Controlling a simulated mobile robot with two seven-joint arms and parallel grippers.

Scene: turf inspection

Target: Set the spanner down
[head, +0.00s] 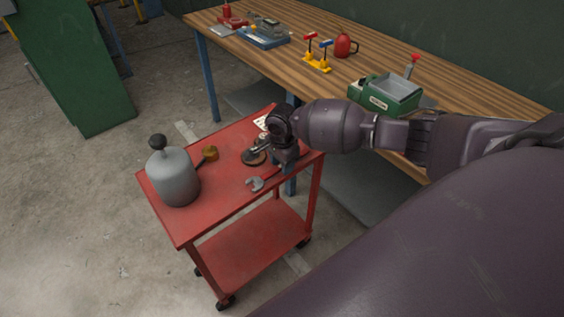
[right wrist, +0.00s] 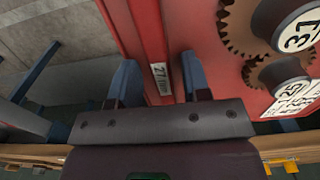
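The spanner (head: 255,184) lies on the top of the red cart (head: 222,205), near its right front edge. Its open jaw shows; the rest of it is small and hard to make out. My right gripper (head: 287,163) is over the right side of the cart, just up and right of the spanner. In the right wrist view its two fingers (right wrist: 158,80) stand apart with nothing visible between them but the red cart and a "27 mm" label (right wrist: 160,78) beyond. The spanner does not show clearly there. My left gripper is not in view.
A grey canister (head: 174,178) and a brass-coloured piece (head: 210,153) stand on the cart. Numbered gears (right wrist: 240,30) lie close to my right gripper. A wooden bench (head: 340,78) with a green box (head: 384,95) and a red mug (head: 346,45) is behind. The cart's front middle is clear.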

